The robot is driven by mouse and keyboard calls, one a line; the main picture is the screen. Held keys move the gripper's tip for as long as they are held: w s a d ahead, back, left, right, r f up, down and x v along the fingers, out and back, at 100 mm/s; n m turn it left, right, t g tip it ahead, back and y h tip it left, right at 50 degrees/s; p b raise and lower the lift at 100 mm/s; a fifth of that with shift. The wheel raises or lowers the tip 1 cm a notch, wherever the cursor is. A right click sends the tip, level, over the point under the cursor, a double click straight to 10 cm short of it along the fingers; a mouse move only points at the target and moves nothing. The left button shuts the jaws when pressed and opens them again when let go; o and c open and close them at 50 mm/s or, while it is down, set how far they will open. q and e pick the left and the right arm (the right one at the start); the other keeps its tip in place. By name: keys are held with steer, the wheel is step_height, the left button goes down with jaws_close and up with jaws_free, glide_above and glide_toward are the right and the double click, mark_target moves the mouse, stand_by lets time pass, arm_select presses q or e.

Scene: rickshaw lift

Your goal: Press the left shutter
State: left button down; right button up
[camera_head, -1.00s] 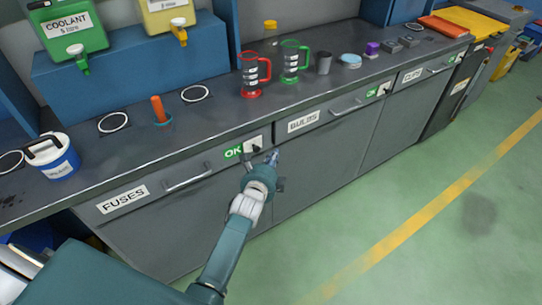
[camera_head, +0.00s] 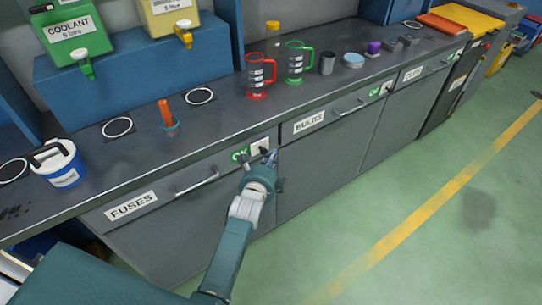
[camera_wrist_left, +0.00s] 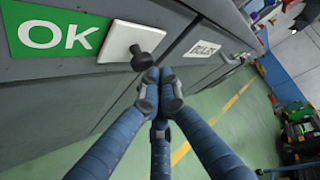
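No part in view is marked as a shutter. A white switch plate (camera_head: 260,147) with a black knob is on the bench front, right of the green OK sign (camera_head: 240,155). In the left wrist view the plate (camera_wrist_left: 124,38) and its black knob (camera_wrist_left: 140,58) show large. My left gripper (camera_head: 273,158) is in front of the bench at the plate's lower right. Its fingertips (camera_wrist_left: 160,78) are drawn together, empty, just below the knob in that picture. I cannot tell whether they touch it. My right gripper is not in view.
The FUSES drawer (camera_head: 160,209) and BULBS drawer (camera_head: 320,124) have protruding handles. Red (camera_head: 257,76) and green (camera_head: 296,62) jugs and a blue-and-white bucket (camera_head: 60,166) stand on the bench top (camera_head: 215,125). The green floor (camera_head: 400,200) in front is clear.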

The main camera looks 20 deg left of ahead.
arm_select(q)
steer(key=s+a+p, duration=0.4)
steer(key=s, duration=0.1)
steer(key=shift+s+a, duration=0.4)
